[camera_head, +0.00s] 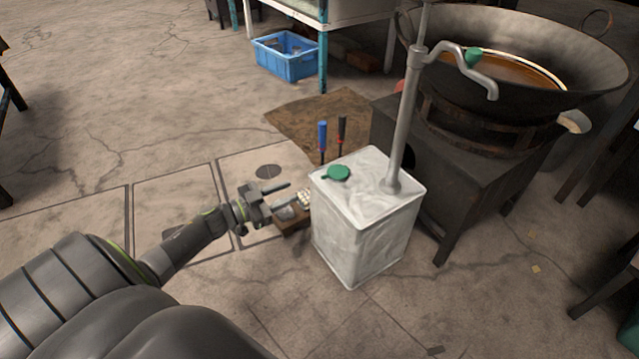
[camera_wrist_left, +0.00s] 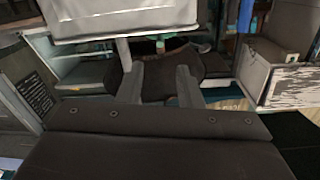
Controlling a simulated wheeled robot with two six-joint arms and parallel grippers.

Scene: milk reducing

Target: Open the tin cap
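A white square tin (camera_head: 362,240) stands upright on the floor in the head view. Its green cap (camera_head: 338,173) sits on the top face, near the left corner. A grey pump pipe (camera_head: 408,110) rises from the right part of the tin's top. My left gripper (camera_head: 295,192) is left of the tin, a little lower than the cap and apart from it. Its two fingers are spread with nothing between them; the left wrist view also shows the open fingers (camera_wrist_left: 160,82). My right gripper is not in view.
A large wok (camera_head: 520,60) on a dark stove (camera_head: 440,170) stands right behind the tin. Two screwdrivers, one blue-handled (camera_head: 322,136) and one black-handled (camera_head: 342,130), stand behind it. A small brown box (camera_head: 291,222) is beneath my gripper. A blue crate (camera_head: 284,60) is farther back.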

